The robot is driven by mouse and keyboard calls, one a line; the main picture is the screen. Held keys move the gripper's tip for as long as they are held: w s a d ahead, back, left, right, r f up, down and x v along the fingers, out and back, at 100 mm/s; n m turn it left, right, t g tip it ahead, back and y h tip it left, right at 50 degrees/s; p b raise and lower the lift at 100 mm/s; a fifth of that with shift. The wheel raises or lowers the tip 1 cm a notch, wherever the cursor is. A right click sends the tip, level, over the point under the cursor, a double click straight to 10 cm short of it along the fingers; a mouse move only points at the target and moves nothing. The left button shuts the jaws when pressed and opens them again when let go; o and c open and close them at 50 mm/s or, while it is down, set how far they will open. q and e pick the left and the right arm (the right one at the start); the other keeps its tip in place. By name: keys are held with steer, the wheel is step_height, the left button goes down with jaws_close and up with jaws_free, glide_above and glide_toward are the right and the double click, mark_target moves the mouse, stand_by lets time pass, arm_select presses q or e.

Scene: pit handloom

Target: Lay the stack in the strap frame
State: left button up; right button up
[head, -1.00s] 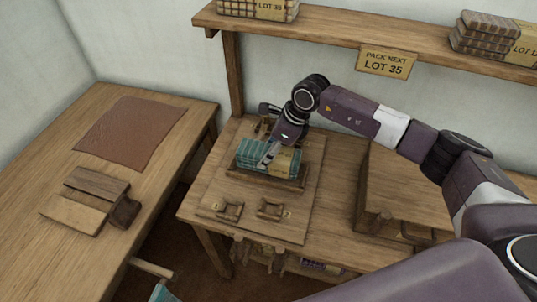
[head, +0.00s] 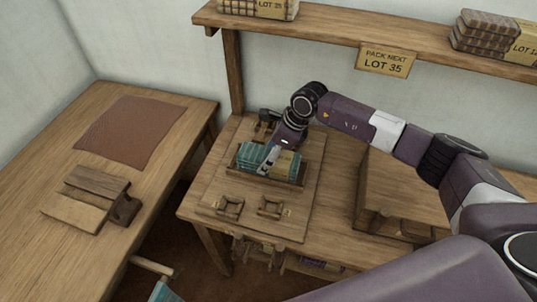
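The stack (head: 285,162) is a bundle of teal folded cloth with a tan label band. It lies level in or just over the strap frame (head: 266,180), a wooden tray-like frame on the board of the middle bench. My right gripper (head: 267,160) reaches down on it from behind, with one pale finger across the stack's near face. It appears shut on the stack; the far finger is hidden. Whether the stack's underside touches the frame floor is hidden by the frame's front edge. My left gripper is not in view.
Two small wooden blocks (head: 230,209) (head: 269,207) sit at the board's front. A large wooden box (head: 395,185) stands to the right. A sign reading LOT 35 (head: 385,62) hangs from the shelf (head: 330,37), which holds other lots. The left table carries a brown cloth (head: 130,130) and wooden pieces.

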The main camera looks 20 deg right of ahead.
steer(key=b+v, duration=0.2)
steer(key=v, duration=1)
steer(key=shift+r, duration=0.1)
